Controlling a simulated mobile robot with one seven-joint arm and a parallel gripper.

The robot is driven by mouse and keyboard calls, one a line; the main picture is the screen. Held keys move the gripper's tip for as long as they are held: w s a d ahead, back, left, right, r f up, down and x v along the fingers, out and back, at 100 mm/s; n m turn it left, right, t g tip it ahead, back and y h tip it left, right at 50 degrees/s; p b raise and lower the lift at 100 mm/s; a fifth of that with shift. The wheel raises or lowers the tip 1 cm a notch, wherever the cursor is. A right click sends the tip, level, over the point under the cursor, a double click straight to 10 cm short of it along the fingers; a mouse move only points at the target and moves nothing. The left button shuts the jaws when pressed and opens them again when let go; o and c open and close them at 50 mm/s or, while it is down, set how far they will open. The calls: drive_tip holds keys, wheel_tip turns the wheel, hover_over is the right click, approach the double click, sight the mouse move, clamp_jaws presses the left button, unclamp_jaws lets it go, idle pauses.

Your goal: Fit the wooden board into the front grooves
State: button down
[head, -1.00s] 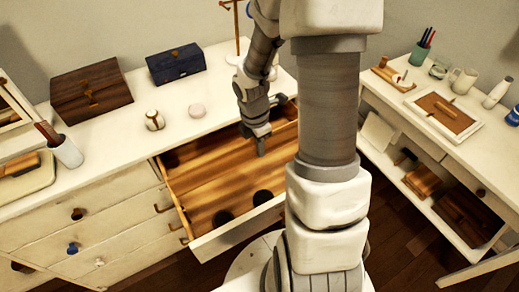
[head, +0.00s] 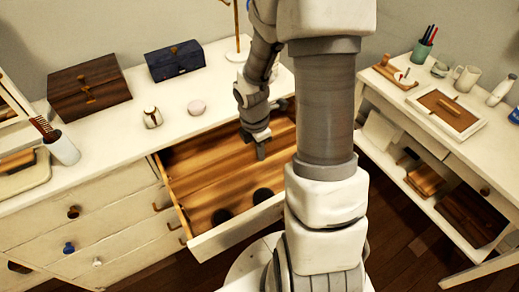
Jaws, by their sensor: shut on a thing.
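The wooden board (head: 225,178) appears to lie across the inside of the open drawer (head: 238,236), at or just under my gripper. Its edges are hard to tell from the drawer's similar brown wood. My gripper (head: 262,154) points down into the drawer from above and is shut on the board, near the drawer's right half. My arm hides the drawer's right end.
Two dark round things (head: 222,216) lie near the drawer front. A white desk (head: 420,135) with items stands at right.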

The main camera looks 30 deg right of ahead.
sight(254, 144)
drive_tip(key=shift+f+b, duration=0.65)
drive_tip(key=shift+f, duration=0.6)
drive_tip(key=shift+p, duration=0.55)
idle(0.6)
drive_tip(key=shift+f+b, duration=3.9)
drive_tip(key=shift+f, duration=1.1)
drive_tip(key=c, duration=0.9)
unclamp_jaws()
drive_tip(key=shift+r, duration=0.1)
drive_tip(key=r+p, duration=0.2)
drive_tip(key=r, duration=0.3)
drive_tip(key=a+r+p, duration=0.1)
drive_tip(key=r+p, duration=0.1)
drive_tip(key=r, duration=0.4)
drive_tip(key=r+p, duration=0.2)
drive_tip(key=r, duration=0.4)
drive_tip(key=shift+a+r, duration=0.1)
drive_tip(key=shift+a, duration=0.15)
